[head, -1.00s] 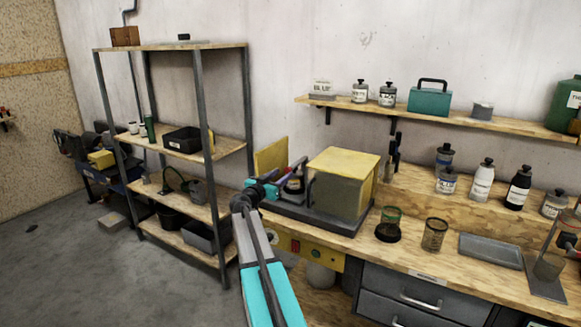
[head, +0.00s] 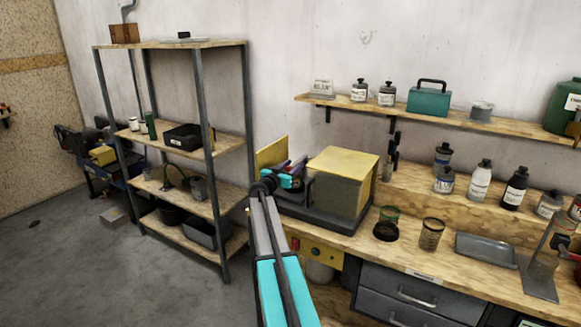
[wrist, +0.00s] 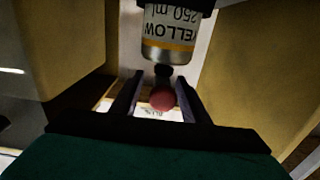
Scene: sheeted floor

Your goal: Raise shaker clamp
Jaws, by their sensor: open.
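The shaker is a grey box with a yellow top (head: 345,160) on a dark base at the left end of the bench, in the head view. Its yellow side panel (head: 270,154) stands at the left. My gripper (head: 297,168) is at the opening between panel and box; its fingers are hard to make out there. In the wrist view my gripper (wrist: 160,82) is open, its two dark fingers on either side of a red ball knob (wrist: 162,98), not closed on it. A bottle labelled YELLOW 250 ml (wrist: 172,30) appears upside down beyond the knob. The rest of the clamp is unclear.
Yellowish walls flank the bottle at left (wrist: 70,50) and right (wrist: 245,60) in the wrist view, leaving a narrow space. Mesh cups (head: 432,233) and a grey tray (head: 487,248) lie right of the shaker. A shelf rack (head: 208,130) stands left.

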